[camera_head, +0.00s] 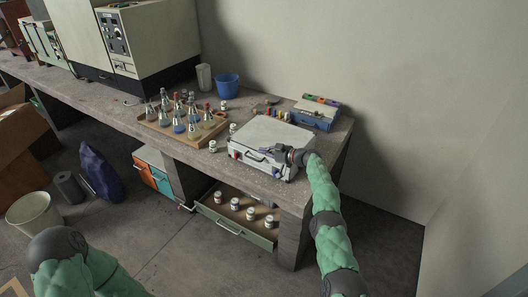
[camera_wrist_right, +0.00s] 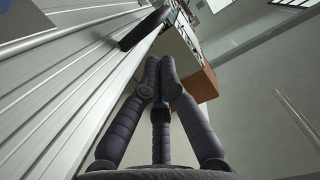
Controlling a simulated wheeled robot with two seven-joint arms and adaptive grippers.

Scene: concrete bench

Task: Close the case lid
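The silver-grey case (camera_head: 268,133) lies near the right end of the bench. Its lid looks down flat over the base; a small gap cannot be ruled out at this size. My right gripper (camera_head: 280,153) is at the front right of the case, over its front edge. In the right wrist view my right gripper's fingers (camera_wrist_right: 160,75) are drawn together with nothing visible between them. The ridged metal side of the case (camera_wrist_right: 60,90) and its dark handle (camera_wrist_right: 145,27) are beside the fingers. Whether they touch is unclear. My left gripper is out of view.
A blue box with coloured items (camera_head: 315,113) stands behind the case. A wooden tray of flasks (camera_head: 200,137) and small jars stand to its left, with a blue cup (camera_head: 228,86) behind. An open drawer (camera_head: 238,222) with several jars juts out below the bench.

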